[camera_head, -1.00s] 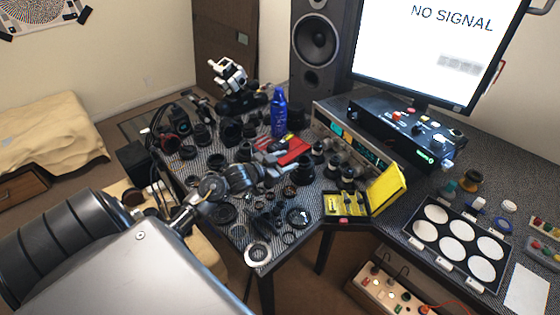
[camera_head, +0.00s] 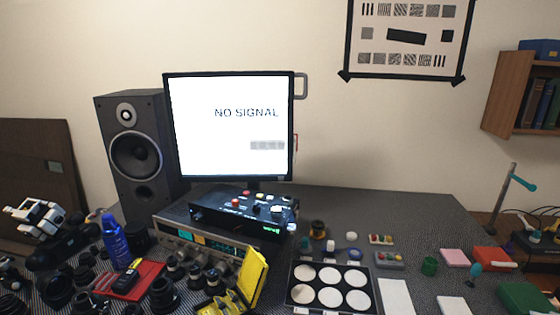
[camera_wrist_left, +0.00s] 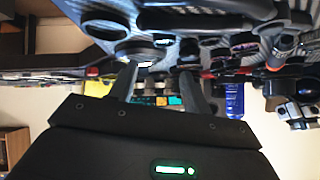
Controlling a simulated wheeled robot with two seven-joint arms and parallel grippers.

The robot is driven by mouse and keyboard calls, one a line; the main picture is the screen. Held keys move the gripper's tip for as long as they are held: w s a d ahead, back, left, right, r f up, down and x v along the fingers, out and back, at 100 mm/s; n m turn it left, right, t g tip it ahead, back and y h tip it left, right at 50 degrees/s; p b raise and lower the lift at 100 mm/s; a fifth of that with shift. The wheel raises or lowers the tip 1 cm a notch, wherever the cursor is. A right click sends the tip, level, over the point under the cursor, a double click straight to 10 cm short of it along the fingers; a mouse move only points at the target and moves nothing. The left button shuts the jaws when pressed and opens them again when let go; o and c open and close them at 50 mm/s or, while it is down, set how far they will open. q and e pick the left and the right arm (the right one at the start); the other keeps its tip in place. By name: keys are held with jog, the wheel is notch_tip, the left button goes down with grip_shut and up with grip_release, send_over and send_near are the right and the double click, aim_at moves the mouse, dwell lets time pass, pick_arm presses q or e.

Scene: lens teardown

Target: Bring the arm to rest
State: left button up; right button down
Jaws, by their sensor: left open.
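My left gripper (camera_wrist_left: 158,84) shows in the left wrist view only, where the scene appears upside down. Its two fingers stand apart and nothing is seen between them that they hold. Dark lens parts (camera_wrist_left: 105,28) and the patterned table surface lie beyond the fingertips. No arm or gripper of mine shows in the head view now. My right gripper is in neither current view.
The table holds a blue bottle (camera_head: 115,242), a red tray (camera_head: 128,282), several lens parts (camera_head: 165,293), a yellow case (camera_head: 250,280) and a black tray with white discs (camera_head: 357,287). A monitor (camera_head: 230,125) and speaker (camera_head: 138,147) stand behind.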

pick_arm(q)
jog(key=s+d+g, duration=0.1)
jog(key=s, duration=0.3)
jog(key=s+d+f+g, duration=0.1)
jog(key=s+d+g, duration=0.1)
jog(key=s, duration=0.3)
jog(key=s+d+n+g, duration=0.1)
jog(key=s+d, duration=0.1)
jog(key=s, duration=0.2)
jog(key=shift+s+d+f, duration=0.15)
jog(key=shift+d, duration=0.05)
jog(key=s+d+r+g, duration=0.1)
jog(key=s+d+g, duration=0.2)
jog(key=s, duration=0.5)
notch_tip(320, 180, down, 25)
jog(key=g, duration=0.1)
jog(key=s+a+f+g, duration=0.1)
jog(key=s+a+f, duration=0.2)
jog(key=s+f, duration=1.3)
jog(key=shift+s+f, duration=0.35)
jog(key=shift+s, duration=0.4)
pick_arm(e)
jog(key=shift+y, duration=0.3)
jog(key=s+a, duration=0.1)
jog(key=s+a+f, duration=0.1)
jog(key=a, duration=0.2)
jog(key=shift+s+a+f, duration=0.15)
jog(key=shift+s+a, duration=0.25)
pick_arm(q)
jog(key=shift+c, duration=0.2)
